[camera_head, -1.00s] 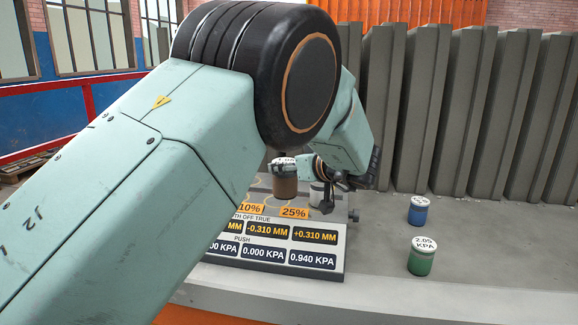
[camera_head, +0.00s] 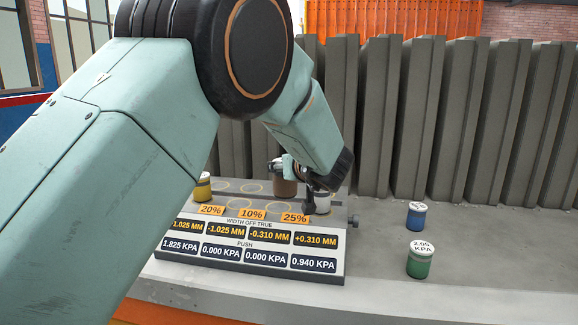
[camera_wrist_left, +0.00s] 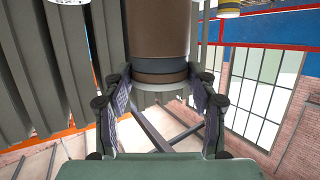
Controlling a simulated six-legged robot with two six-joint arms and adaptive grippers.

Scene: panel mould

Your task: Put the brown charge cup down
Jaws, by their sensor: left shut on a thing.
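The brown charge cup (camera_head: 284,187) stands upright over the back row of the grey board in the head view, behind the 25% label. My left gripper (camera_head: 294,180) is shut on it, with the forearm reaching down from the upper left. In the left wrist view the brown cup (camera_wrist_left: 155,42) fills the space between the two fingers, and its dark band and pale end lie close to the fingertips. Its base is partly hidden in the head view, so I cannot tell whether it touches the board. My right gripper is not in view.
The board (camera_head: 340,262) has ring marks, labels and readouts. A yellow cup (camera_head: 202,188) stands at its left and a whitish cup (camera_head: 322,204) just right of the brown one. Blue (camera_head: 416,216) and green (camera_head: 420,262) cups stand on the open slab at right. Grey panels stand behind.

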